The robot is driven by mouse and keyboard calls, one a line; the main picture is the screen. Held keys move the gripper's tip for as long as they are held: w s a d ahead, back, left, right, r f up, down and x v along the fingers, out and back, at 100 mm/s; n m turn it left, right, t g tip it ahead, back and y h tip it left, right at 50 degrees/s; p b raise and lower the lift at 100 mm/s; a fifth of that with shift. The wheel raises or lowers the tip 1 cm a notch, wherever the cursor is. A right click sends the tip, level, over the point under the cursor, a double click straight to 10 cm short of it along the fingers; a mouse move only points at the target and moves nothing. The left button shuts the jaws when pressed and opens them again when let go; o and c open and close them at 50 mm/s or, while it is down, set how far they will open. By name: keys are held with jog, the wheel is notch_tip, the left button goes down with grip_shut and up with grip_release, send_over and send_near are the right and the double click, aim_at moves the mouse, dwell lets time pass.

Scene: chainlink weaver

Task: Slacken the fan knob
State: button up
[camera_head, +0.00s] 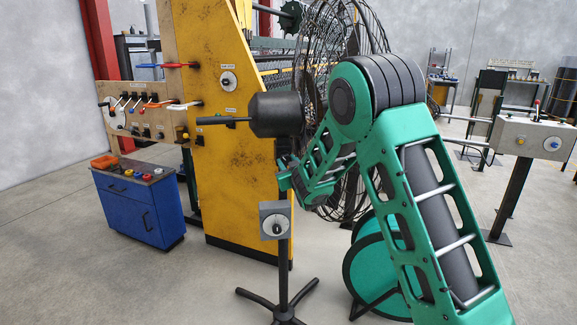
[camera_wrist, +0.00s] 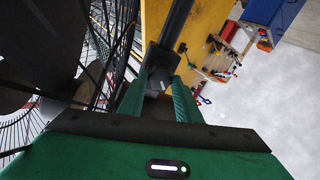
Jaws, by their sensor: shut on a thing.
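The large fan with a black wire cage (camera_head: 350,60) stands behind my arm in the head view. Its cage wires (camera_wrist: 95,60) fill the left of the wrist view. My gripper (camera_wrist: 157,84) has its two green fingers closed around a small dark grey piece (camera_wrist: 156,78), which looks like the fan knob, beside a dark pole (camera_wrist: 178,25). The fingers cover most of the piece, so its shape and turn cannot be told. In the head view my gripper (camera_head: 284,176) is small, below a black cylinder (camera_head: 276,114) and in front of the yellow panel.
A grey dial box (camera_head: 275,219) on a black stand is close below my gripper. The yellow panel (camera_head: 225,170) is just left. A blue cabinet (camera_head: 135,208) stands farther left, and a grey control box (camera_head: 530,138) stands right. The floor in front is mostly free.

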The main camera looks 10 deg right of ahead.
jog(key=n, duration=0.4)
jog(key=shift+a, duration=0.1)
jog(key=n, duration=0.4)
jog(key=shift+a+g, duration=0.1)
jog(key=shift+g, duration=0.3)
jog(key=n+h, duration=0.1)
jog(key=n, duration=0.3)
jog(key=shift+a, duration=0.1)
jog(key=n, duration=0.4)
jog(key=shift+a+f+h, duration=0.1)
jog(key=shift+f+h, duration=0.05)
jog(key=shift+h, duration=0.15)
jog(key=n, duration=0.4)
jog(key=shift+a+f+h, duration=0.1)
jog(key=shift+f+h, duration=0.05)
jog(key=shift+h, duration=0.15)
jog(key=n, duration=0.4)
jog(key=shift+f+n+h, duration=0.15)
jog(key=shift+n+h, duration=0.15)
jog(key=n, duration=0.3)
jog(key=shift+f, duration=0.1)
jog(key=shift+n+t+h, duration=0.3)
jog(key=shift+n, duration=1.4)
jog(key=shift+d, duration=0.2)
